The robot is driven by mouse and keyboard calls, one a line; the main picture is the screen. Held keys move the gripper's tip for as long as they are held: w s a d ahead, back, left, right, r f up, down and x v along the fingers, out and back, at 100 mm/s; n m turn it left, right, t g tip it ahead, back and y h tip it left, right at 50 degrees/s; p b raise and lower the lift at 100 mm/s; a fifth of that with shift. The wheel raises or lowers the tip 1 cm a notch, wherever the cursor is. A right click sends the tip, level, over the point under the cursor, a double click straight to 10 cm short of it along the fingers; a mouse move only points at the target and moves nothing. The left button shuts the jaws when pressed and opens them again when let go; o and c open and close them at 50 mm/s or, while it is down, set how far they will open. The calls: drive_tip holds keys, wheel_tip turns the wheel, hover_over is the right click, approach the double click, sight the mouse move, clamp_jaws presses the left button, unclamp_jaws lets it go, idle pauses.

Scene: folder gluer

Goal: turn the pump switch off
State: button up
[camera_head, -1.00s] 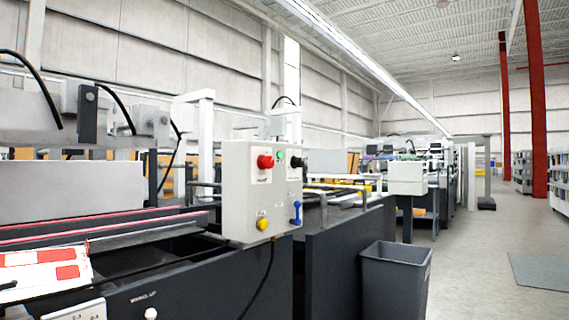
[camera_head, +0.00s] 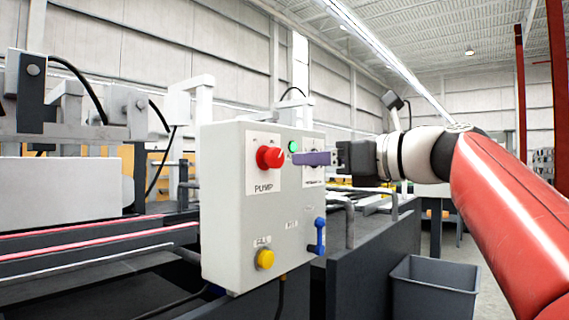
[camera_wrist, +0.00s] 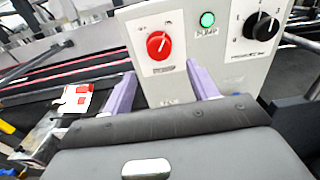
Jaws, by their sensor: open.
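The pump switch (camera_head: 270,157) is a red rotary knob on a white plate labelled PUMP, on the upper front of a pale grey control box (camera_head: 228,215). In the wrist view the knob (camera_wrist: 158,45) carries a white line that slants toward the upper right. My gripper (camera_head: 312,158) has purple fingers and is just right of the knob in the head view. In the wrist view my gripper (camera_wrist: 162,88) has its fingers spread, lower left and lower right of the knob, with nothing between them. The fingers look clear of the knob.
A green lamp (camera_wrist: 207,19) and a black numbered dial (camera_wrist: 262,27) sit right of the knob. A yellow button (camera_head: 265,258) and blue lever (camera_head: 320,236) are lower on the box. A grey bin (camera_head: 433,290) stands at lower right.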

sight(278, 156)
drive_tip(key=x, duration=0.7)
drive_tip(key=shift+w+a+r+p, duration=0.2)
drive_tip(key=shift+a+r+p, duration=0.1)
drive_tip(key=shift+r+p, duration=0.1)
drive_tip(key=c, duration=1)
